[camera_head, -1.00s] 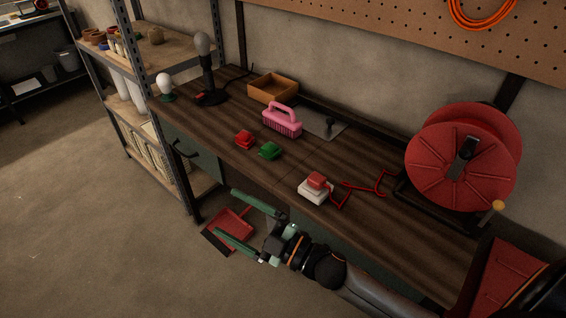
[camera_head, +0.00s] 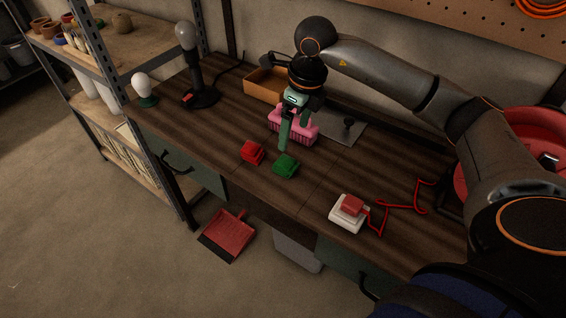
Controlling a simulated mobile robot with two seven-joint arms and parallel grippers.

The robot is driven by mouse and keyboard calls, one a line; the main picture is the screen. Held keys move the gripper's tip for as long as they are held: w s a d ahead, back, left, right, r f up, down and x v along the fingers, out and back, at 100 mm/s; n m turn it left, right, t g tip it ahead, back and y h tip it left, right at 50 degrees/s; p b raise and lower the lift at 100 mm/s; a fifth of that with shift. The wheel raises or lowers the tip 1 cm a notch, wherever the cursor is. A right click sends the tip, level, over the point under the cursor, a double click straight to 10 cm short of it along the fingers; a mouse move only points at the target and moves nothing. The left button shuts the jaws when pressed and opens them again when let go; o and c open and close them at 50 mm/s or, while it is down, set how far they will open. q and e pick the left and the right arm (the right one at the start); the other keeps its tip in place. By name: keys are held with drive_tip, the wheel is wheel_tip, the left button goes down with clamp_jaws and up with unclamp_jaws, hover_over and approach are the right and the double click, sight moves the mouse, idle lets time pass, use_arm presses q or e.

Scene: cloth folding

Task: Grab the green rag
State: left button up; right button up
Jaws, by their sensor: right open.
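The green rag (camera_head: 286,166) is a small folded bundle on the dark wooden workbench (camera_head: 310,190), near its front edge. A similar red rag (camera_head: 252,152) lies just left of it. My right gripper (camera_head: 290,138) points down just above and behind the green rag, in front of the pink brush. Its green fingers are open, one mostly overlapping the other from this angle. The fingers look empty, and I cannot tell whether they touch the rag. My left gripper is not in view.
A pink brush (camera_head: 306,131) stands right behind my gripper, beside a metal plate (camera_head: 345,127). A wooden box (camera_head: 262,84) is at the back. A black lamp (camera_head: 203,97) stands left.

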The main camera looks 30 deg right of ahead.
hover_over(286, 163)
drive_tip(key=s, duration=0.1)
drive_tip(key=f, duration=0.6)
drive_tip(key=shift+s+d+f, duration=0.1)
drive_tip(key=shift+d, duration=0.1)
drive_tip(key=shift+w+a+f+p, duration=0.15)
drive_tip(key=shift+f+p, duration=0.1)
drive_tip(key=shift+f, duration=0.65)
drive_tip(key=shift+w+f+p, duration=0.2)
drive_tip(key=shift+f, duration=0.65)
drive_tip(key=shift+w+a+f+p, duration=0.15)
drive_tip(key=shift+f+p, duration=0.1)
drive_tip(key=shift+f, duration=0.65)
drive_tip(key=shift+d, duration=0.1)
drive_tip(key=c, duration=1.4)
drive_tip(key=shift+r, duration=0.1)
